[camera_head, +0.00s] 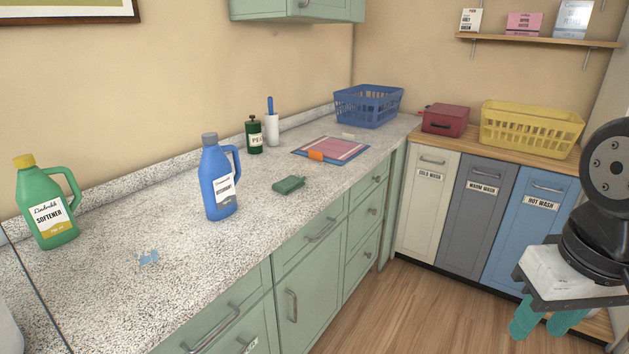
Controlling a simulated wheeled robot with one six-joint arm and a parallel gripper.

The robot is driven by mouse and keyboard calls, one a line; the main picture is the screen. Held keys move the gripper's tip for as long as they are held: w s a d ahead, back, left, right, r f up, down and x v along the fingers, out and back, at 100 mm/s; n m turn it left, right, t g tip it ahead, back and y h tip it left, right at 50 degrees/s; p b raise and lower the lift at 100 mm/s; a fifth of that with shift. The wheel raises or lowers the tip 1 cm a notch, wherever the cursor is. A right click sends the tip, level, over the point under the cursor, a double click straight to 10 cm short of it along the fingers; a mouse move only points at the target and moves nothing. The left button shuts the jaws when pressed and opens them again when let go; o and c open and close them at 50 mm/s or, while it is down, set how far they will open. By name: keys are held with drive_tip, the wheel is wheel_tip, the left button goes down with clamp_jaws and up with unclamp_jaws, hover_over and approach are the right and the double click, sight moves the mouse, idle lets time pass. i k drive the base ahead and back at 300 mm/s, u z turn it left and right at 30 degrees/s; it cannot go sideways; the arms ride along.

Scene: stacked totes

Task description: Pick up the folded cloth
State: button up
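A flat pink, striped item with a blue border (342,148) lies on the speckled counter (230,270), and it may be the folded cloth. A small orange piece (316,155) sits at its front left edge. A small dark green item (288,185) lies nearer the counter's front edge. It also looks like it could be folded fabric, and I cannot tell for certain which one is the cloth. My gripper (546,318) is at the lower right, over the floor and well away from the counter items. Its two teal fingers are apart with nothing seen between them.
A blue detergent bottle (217,183), a green softener bottle (45,215), a dark green can (254,137) and a white holder (271,130) stand on the counter. A blue basket (367,106) is at the back corner. A red box (445,120) and yellow basket (530,128) top the bins.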

sight(286, 186)
drive_tip(key=z, duration=0.1)
drive_tip(key=i, duration=1.3)
drive_tip(key=u, duration=1)
drive_tip(key=k, duration=0.6)
drive_tip(key=z, duration=0.75)
drive_tip(key=i, duration=1.25)
drive_tip(key=u, duration=0.6)
